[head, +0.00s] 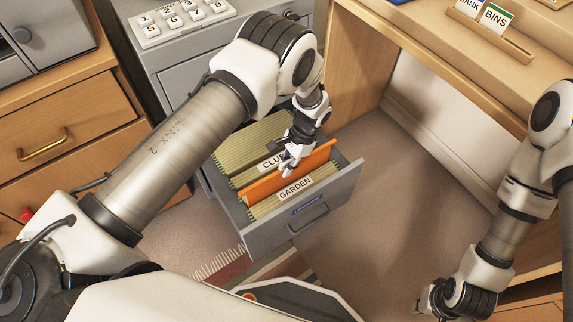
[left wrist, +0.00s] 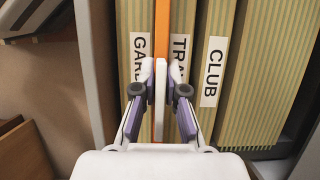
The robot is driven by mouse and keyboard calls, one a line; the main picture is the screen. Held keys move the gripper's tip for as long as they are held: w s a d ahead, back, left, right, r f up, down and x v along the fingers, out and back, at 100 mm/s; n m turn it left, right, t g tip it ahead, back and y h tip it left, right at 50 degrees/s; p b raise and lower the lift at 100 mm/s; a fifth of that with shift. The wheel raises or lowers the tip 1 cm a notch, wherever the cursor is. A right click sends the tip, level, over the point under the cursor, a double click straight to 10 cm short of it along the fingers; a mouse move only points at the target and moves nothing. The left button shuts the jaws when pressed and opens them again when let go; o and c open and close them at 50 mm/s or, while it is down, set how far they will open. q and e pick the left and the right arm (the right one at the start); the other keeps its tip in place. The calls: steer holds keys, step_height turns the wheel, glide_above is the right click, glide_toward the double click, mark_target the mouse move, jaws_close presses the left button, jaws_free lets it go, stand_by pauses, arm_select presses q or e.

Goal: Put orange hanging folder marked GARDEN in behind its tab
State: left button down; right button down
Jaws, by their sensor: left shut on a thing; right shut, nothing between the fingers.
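The orange hanging folder (head: 262,188) stands upright in the open file drawer (head: 272,235), between the GARDEN tab (head: 295,187) and the tabs behind it. My left gripper (head: 291,160) is shut on the folder's top edge. In the left wrist view the orange folder (left wrist: 162,25) runs between the GARDEN label (left wrist: 138,55) and a partly hidden label starting TRA (left wrist: 179,55); the left fingertips (left wrist: 160,92) pinch it. I cannot tell whether the folder rests fully down on the rails. My right gripper (head: 430,301) is shut and empty, low at the right, away from the drawer.
Several green-striped folders fill the drawer, with a CLUB tab (head: 272,161) further back. A numbered pad (head: 180,18) lies on the cabinet top. A wooden desk (head: 450,60) with a card rack stands at the right. A striped rug (head: 225,270) lies in front.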

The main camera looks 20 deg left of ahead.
mark_target(287, 179)
arm_select(q)
steer(key=shift+f+b, duration=2.45)
steer(key=shift+f, duration=0.95)
steer(key=shift+r, duration=0.15)
steer(key=c, duration=1.2)
jaws_free()
steer(key=shift+o, duration=0.2)
steer(key=v, duration=1.2)
steer(key=shift+w, duration=0.1)
